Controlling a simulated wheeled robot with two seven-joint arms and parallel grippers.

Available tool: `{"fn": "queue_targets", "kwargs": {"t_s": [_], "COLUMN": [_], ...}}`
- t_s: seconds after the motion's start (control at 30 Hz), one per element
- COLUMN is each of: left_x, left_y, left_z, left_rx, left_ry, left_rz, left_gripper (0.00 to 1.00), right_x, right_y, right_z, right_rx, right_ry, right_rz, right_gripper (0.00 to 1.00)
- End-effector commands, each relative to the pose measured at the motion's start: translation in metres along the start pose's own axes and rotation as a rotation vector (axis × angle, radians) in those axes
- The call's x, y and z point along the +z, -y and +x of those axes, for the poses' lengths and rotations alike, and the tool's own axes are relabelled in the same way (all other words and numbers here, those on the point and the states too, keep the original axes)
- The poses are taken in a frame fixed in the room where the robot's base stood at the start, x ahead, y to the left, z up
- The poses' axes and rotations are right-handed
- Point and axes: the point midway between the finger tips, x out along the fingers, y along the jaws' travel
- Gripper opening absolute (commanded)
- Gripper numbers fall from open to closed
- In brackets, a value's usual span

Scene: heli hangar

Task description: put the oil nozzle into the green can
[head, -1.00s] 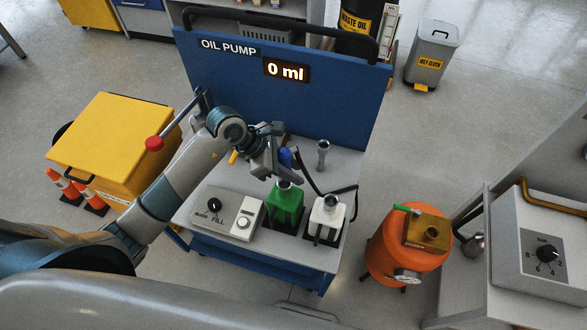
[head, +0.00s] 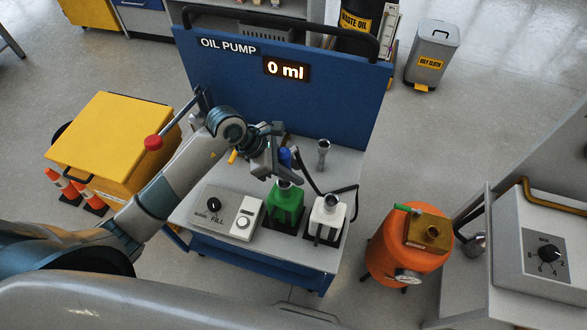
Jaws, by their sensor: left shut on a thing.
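The green can (head: 286,206) stands on the front of the oil pump cart, left of a white can (head: 327,213). My left gripper (head: 273,166) is just above and behind the green can's mouth. It is shut on the oil nozzle (head: 286,157), whose blue part shows beside the fingers. A dark hose runs from there to the right over the cart top. The nozzle's tip is hidden by the gripper, so I cannot tell whether it is inside the can's mouth. My right gripper is not in view.
The control box (head: 229,213) with a knob sits left of the green can. A metal holder (head: 323,151) stands behind the cans, before the blue OIL PUMP panel (head: 230,85) reading 0 ml. An orange tank (head: 396,252) stands right of the cart, a yellow cabinet (head: 115,130) left.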

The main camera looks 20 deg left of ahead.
Motion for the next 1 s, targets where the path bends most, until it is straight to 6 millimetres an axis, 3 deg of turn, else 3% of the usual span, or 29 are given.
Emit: {"fn": "queue_targets", "kwargs": {"t_s": [1.0], "left_x": [-0.015], "left_y": [0.000], "left_z": [0.021], "left_rx": [0.001], "left_ry": [0.000], "left_rz": [0.001], "left_gripper": [0.00], "right_x": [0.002], "right_y": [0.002], "right_z": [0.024], "right_rx": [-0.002], "right_ry": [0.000], "right_rz": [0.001], "right_gripper": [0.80]}}
